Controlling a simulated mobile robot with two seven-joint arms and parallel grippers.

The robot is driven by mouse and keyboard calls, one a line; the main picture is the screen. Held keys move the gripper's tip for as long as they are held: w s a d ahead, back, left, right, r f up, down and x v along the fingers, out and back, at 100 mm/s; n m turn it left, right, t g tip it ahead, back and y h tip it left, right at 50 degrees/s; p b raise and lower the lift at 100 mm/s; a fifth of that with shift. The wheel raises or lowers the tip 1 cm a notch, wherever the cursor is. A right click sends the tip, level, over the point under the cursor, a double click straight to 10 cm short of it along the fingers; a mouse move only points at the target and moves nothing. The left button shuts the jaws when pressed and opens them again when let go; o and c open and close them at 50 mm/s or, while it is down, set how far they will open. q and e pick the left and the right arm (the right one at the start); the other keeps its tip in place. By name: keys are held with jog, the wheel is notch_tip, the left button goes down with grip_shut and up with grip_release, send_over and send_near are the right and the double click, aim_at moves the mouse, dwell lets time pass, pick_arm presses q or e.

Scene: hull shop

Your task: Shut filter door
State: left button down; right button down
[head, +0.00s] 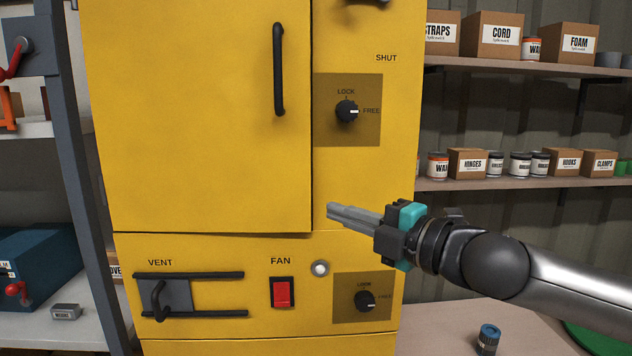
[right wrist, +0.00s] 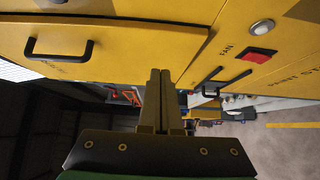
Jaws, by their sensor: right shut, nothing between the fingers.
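The yellow filter door (head: 195,120), with a black upright handle (head: 279,70), fills the upper left of the yellow cabinet in the head view. Its right and bottom edges show a thin dark line; I cannot tell whether it sits fully flush. The door (right wrist: 130,50) and its handle (right wrist: 60,50) also show in the right wrist view. My right gripper (head: 332,212) is shut and empty, its fingertips just right of the door's lower right corner. Its fingers also show in the right wrist view (right wrist: 160,75). My left gripper is not in view.
An upper knob (head: 346,111) and a lower knob (head: 364,301) both have their marks toward FREE. A red fan switch (head: 282,292) and a vent slider (head: 165,297) lie below the door. Shelves with boxes (head: 492,30) stand at the right; a small jar (head: 488,339) stands low right.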

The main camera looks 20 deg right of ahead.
jog(key=shift+w+a+p, duration=0.2)
jog(key=shift+w+p, duration=0.5)
jog(key=shift+w, duration=0.75)
jog(key=shift+w+a+p, duration=0.2)
jog(key=shift+w+p, duration=0.55)
jog(key=shift+w, duration=0.65)
jog(key=shift+w+a+p, duration=0.2)
jog(key=shift+w+p, duration=0.5)
jog(key=shift+w, duration=0.75)
